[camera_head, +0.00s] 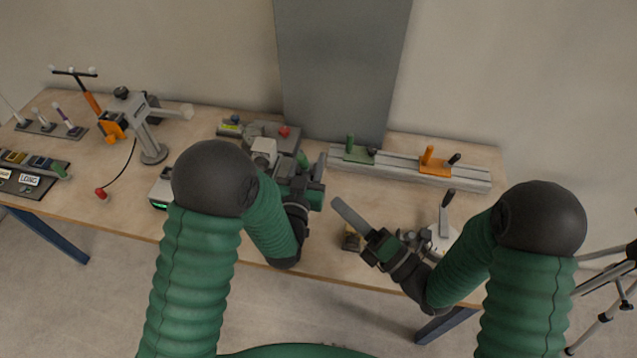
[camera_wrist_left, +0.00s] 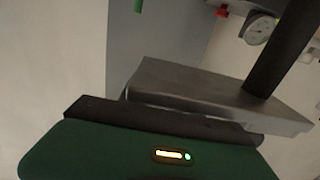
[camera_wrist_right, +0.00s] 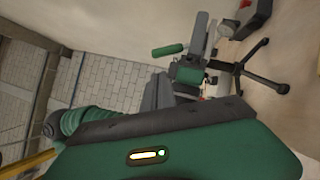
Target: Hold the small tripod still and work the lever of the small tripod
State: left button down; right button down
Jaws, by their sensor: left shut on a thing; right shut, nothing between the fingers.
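The small tripod (camera_wrist_right: 264,70) shows in the right wrist view, with black spread legs on the table. A green handle (camera_wrist_right: 167,50), which looks like the lever, extends to the left there. In the head view my left gripper (camera_head: 319,167) is shut, apparently on the tripod, and with my arm hides most of it; a green end (camera_head: 303,158) shows beside the fingers. The exact grip point is hidden. My right gripper (camera_head: 346,212) is shut and empty, to the right and nearer the front edge.
A grey rail (camera_head: 400,172) with green and orange clamps lies behind the grippers. A grey device with a red knob (camera_head: 284,132) stands behind my left gripper. An upright black-handled lever (camera_head: 448,198) stands near my right wrist. A lamp-like stand (camera_head: 150,150) is at left.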

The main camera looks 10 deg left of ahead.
aim_at(304, 164)
jog(key=x, duration=0.9)
jog(key=shift+w+a, duration=0.15)
jog(key=shift+a, duration=0.15)
jog(key=shift+w+r, duration=0.1)
jog(key=shift+r, duration=0.05)
pick_arm(q)
jog(key=shift+d, duration=0.1)
pick_arm(e)
jog(key=w+r+m+g+h, duration=0.1)
jog(key=w+r+m+h, duration=0.2)
jog(key=w+m, duration=0.2)
jog(key=w, duration=0.3)
jog(key=shift+d+m, duration=0.2)
jog(key=shift+m, duration=0.1)
pick_arm(q)
jog(key=shift+d+f, duration=0.15)
pick_arm(e)
jog(key=shift+w+d, duration=0.15)
jog(key=shift+w, duration=0.05)
